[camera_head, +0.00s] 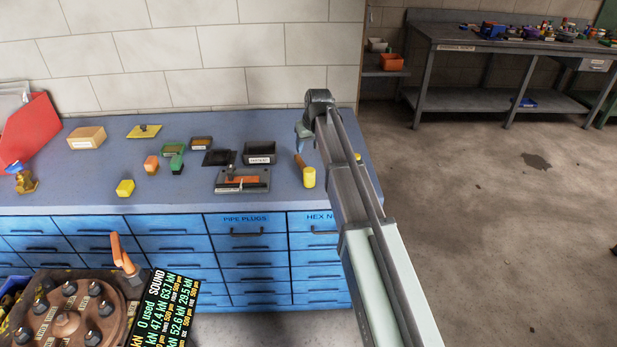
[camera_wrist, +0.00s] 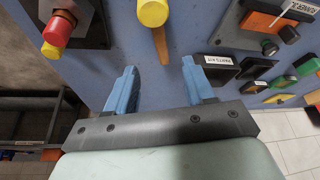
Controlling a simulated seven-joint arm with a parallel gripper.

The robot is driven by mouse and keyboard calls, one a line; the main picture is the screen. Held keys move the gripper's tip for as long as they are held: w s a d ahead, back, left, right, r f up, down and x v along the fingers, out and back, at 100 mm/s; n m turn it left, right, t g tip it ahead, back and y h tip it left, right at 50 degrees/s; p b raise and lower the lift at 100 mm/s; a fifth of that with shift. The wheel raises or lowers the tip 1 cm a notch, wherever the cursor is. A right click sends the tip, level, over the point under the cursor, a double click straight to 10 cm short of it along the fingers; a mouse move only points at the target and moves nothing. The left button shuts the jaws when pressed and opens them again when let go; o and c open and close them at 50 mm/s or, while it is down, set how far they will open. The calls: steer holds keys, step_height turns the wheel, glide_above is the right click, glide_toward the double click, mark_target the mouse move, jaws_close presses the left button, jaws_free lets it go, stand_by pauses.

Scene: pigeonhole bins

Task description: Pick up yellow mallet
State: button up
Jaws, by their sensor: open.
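The yellow mallet (camera_head: 309,177) lies on the blue bench top near its right end, its yellow head toward the front edge and its wooden handle pointing back. In the wrist view the mallet (camera_wrist: 152,12) shows at the top, its head cut off by the frame edge. Its handle (camera_wrist: 161,48) runs down toward the space between the fingers. My gripper (camera_wrist: 158,78) is open and empty, with its two blue fingers apart on either side of the handle's line. In the head view my gripper (camera_head: 303,132) is over the back of the bench, behind the mallet.
A labelled black bin (camera_head: 259,153) and a grey tray with an orange part (camera_head: 242,181) stand left of the mallet. A red-and-yellow object (camera_wrist: 56,38) is on its other side. A yellow block (camera_head: 125,188) and several small boxes lie farther left.

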glide_above(304, 166)
steer(key=s, duration=0.1)
steer(key=f, duration=0.7)
steer(key=shift+s+d, duration=0.15)
steer(key=shift+d, duration=0.1)
steer(key=shift+s+x, duration=0.2)
steer(key=shift+x, duration=2.65)
steer(key=shift+d, duration=0.1)
jaws_close()
